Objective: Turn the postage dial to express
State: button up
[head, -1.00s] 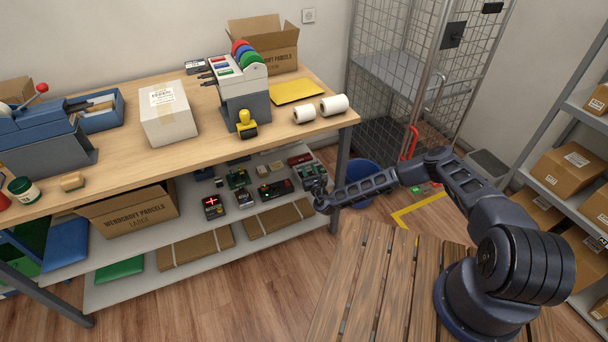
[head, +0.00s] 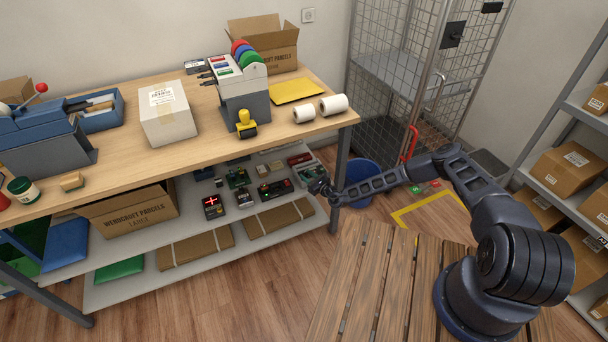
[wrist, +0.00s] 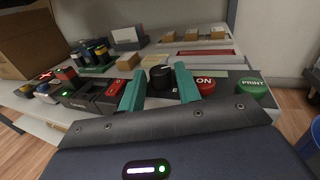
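The postage dial (wrist: 161,77) is a round black knob with a pale pointer mark in the wrist view, left of a red ON button (wrist: 205,85) and a green PRINT button (wrist: 252,88). My gripper (wrist: 160,88) has its two teal fingers apart, with the knob seen in the gap between them. I cannot tell whether a finger touches it. The lettering below the knob is mostly hidden, so its setting is unclear. In the head view my gripper (head: 319,187) is at the right end of the lower shelf (head: 255,232); the knob is too small to make out there.
Several small devices stand close by on the shelf, including one with a red cross display (head: 212,206). The tabletop (head: 310,130) is above, and a table leg (head: 339,175) is beside my gripper. A blue bin (head: 358,180) stands behind my arm.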

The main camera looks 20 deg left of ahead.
jog(key=shift+x, duration=1.3)
jog(key=c, duration=0.7)
jog(key=shift+o, duration=0.2)
jog(key=shift+m+t+h, duration=0.3)
jog(key=shift+m+t, duration=0.1)
jog(key=shift+t, duration=0.1)
jog(key=m+t+h, duration=0.4)
jog(key=t+h, duration=0.1)
jog(key=shift+s+a+f+m+t, duration=0.1)
jog(key=shift+m+t, duration=0.2)
jog(key=shift+m, duration=0.1)
jog(key=m+t+h, duration=0.1)
jog(key=m+h, duration=0.1)
jog(key=h, duration=0.1)
jog(key=m+t+h, duration=0.2)
jog(key=m+h, duration=0.1)
jog(key=h, duration=0.1)
jog(key=shift+h, duration=0.3)
